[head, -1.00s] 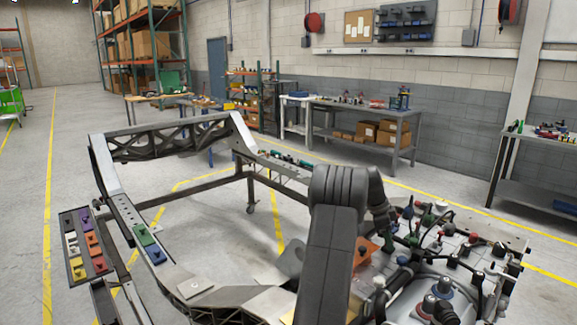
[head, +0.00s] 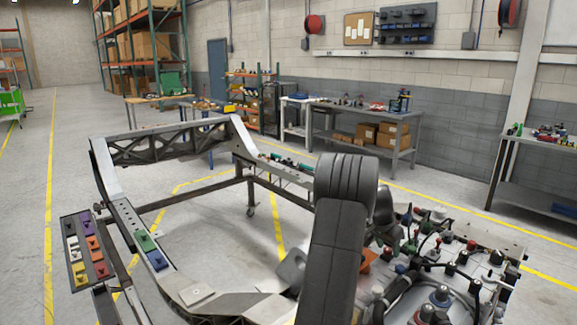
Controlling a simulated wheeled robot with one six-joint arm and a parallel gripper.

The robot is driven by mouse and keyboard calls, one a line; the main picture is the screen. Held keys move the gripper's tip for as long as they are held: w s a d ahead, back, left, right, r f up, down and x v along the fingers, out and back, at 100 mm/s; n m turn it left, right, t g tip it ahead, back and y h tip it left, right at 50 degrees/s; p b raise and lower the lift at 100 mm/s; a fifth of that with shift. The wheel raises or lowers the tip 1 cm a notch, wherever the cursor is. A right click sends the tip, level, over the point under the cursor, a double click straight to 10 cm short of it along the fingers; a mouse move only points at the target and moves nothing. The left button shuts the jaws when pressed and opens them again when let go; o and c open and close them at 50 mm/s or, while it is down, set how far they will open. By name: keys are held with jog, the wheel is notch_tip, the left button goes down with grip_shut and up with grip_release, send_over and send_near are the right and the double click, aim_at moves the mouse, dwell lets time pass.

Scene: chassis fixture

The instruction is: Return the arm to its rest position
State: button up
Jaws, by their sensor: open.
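My arm rises from the bottom of the head view and bends at a thick dark elbow near the middle. A dark part of the arm shows just behind the elbow on its right. My gripper does not show; the arm hides that space. The chassis frame (head: 128,216) stands in front of me, with its cross-beam at the far end.
A tray (head: 68,238) of several coloured blocks is left of the frame. A crowded panel of knobs and cables (head: 455,255) lies close on the right. Workbenches (head: 365,121) and a shelf rack (head: 140,50) stand farther back. The floor inside the frame is open.

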jog(key=shift+r+n+y+p, duration=0.2)
jog(key=shift+n+y+p, duration=0.1)
jog(key=shift+n+p, duration=0.75)
jog(key=shift+s+d+f+n+t+p, duration=0.15)
jog(key=shift+n+t+p, duration=0.25)
jog(key=shift+n+p, duration=0.3)
